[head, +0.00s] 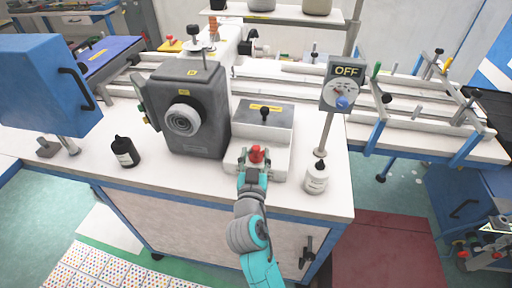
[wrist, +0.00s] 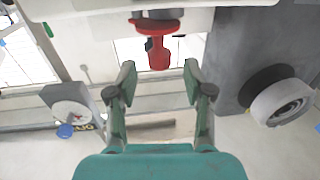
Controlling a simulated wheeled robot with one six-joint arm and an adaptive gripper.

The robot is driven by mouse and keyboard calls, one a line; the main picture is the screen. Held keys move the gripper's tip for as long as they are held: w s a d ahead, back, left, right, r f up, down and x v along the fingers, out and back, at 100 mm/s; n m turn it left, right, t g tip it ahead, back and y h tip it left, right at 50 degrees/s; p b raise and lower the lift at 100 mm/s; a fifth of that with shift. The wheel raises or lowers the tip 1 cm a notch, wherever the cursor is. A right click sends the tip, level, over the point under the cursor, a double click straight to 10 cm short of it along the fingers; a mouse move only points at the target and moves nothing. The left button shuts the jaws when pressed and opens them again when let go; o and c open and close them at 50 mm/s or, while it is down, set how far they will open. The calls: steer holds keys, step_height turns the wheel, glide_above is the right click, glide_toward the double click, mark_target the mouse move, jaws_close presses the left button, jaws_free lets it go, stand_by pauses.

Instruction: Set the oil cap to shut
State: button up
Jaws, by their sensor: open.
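A red knob-like cap (head: 257,154), which looks like the oil cap, stands on the low white front part of the machine. In the wrist view, which looks upside down, the red cap (wrist: 158,50) has a wide disc and a narrower stem. My gripper (head: 256,174) is just in front of the cap in the head view. In the wrist view my gripper (wrist: 160,82) is open and empty, and the cap lies beyond its fingertips, roughly centred between them and apart from them. I cannot tell whether the cap is open or shut.
A grey machine housing (head: 190,108) with a round knob stands left of the cap. A black-knobbed grey box (head: 264,117) is behind the cap.

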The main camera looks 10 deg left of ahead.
mark_target(256, 151)
steer(key=shift+w+a, duration=0.15)
steer(key=shift+w, duration=1.55)
jaws_close()
